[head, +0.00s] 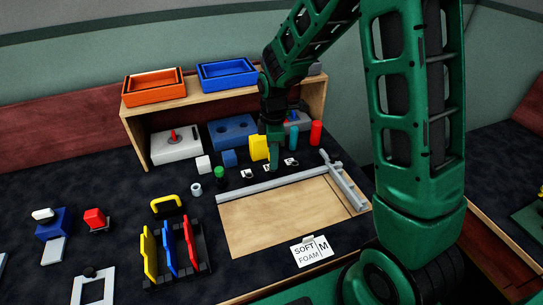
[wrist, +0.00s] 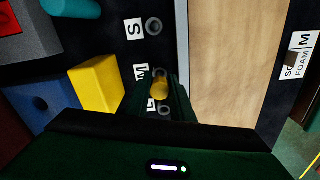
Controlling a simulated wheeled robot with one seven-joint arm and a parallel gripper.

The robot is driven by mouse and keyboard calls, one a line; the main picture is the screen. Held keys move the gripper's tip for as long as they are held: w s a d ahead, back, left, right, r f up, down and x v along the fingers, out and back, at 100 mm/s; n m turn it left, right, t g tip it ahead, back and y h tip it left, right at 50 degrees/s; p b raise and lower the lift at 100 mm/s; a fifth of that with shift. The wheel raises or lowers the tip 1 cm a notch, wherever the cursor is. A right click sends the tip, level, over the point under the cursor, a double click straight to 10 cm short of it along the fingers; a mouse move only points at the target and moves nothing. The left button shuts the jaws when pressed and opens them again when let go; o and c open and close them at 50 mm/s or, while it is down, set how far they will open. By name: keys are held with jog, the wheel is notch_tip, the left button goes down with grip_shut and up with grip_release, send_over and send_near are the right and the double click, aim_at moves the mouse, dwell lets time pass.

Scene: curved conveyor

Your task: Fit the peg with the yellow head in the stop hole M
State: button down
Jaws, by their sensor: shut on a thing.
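My gripper (head: 273,164) points down at the row of labelled stop holes behind the long grey rail. In the wrist view my gripper (wrist: 161,96) is shut on the yellow-headed peg (wrist: 159,87), with the round yellow head between the fingers. The stop hole M (wrist: 163,69) shows as a grey ring just above the head, next to the M label (wrist: 141,72). The peg's lower end is hidden, so I cannot tell whether it is in the hole. The S hole (wrist: 154,26) and the L hole (wrist: 165,110) lie on either side.
A yellow block (wrist: 97,84) stands close beside my gripper. The grey rail (head: 270,185) borders the wooden board (head: 268,218). A green-topped cylinder (head: 219,173), a red cylinder (head: 316,133) and a blue block with holes (head: 233,132) stand nearby. A shelf (head: 300,90) rises behind.

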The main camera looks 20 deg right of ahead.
jog(key=shift+f, duration=0.75)
jog(key=c, duration=1.5)
grip_release()
jog(key=shift+o, duration=0.2)
notch_tip(320, 180, up, 11)
jog(key=shift+f, duration=0.15)
